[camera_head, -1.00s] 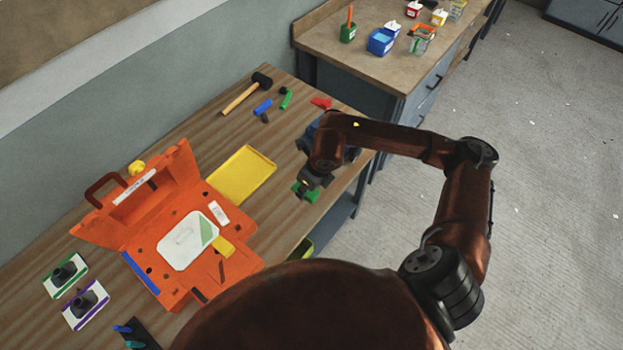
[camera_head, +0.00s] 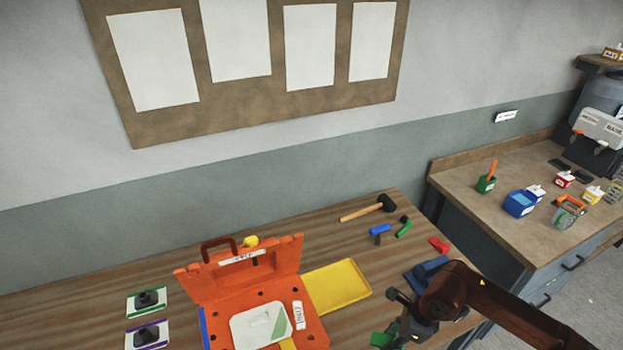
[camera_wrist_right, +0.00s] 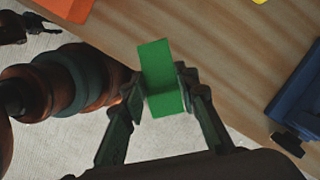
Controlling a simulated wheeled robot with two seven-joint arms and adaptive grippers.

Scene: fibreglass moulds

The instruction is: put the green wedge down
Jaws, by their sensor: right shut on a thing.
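The green wedge (camera_wrist_right: 160,75) is held between the two fingers of my right gripper (camera_wrist_right: 162,88) in the wrist view. In the head view the right gripper (camera_head: 398,322) is at the bottom, near the table's front right part, and part of the green wedge (camera_head: 380,339) shows at its left side. The wedge appears above the wooden table's edge, with floor behind its lower half in the wrist view. I cannot tell its height above the table. My left gripper is not seen in the head view.
An orange open case (camera_head: 235,285) and a yellow tray (camera_head: 338,286) lie left of the gripper. A blue tool (camera_head: 428,270) is close behind it, with a red piece (camera_head: 439,245) beyond. A mallet (camera_head: 370,208) lies at the back. Bare wood (camera_head: 370,255) lies between them.

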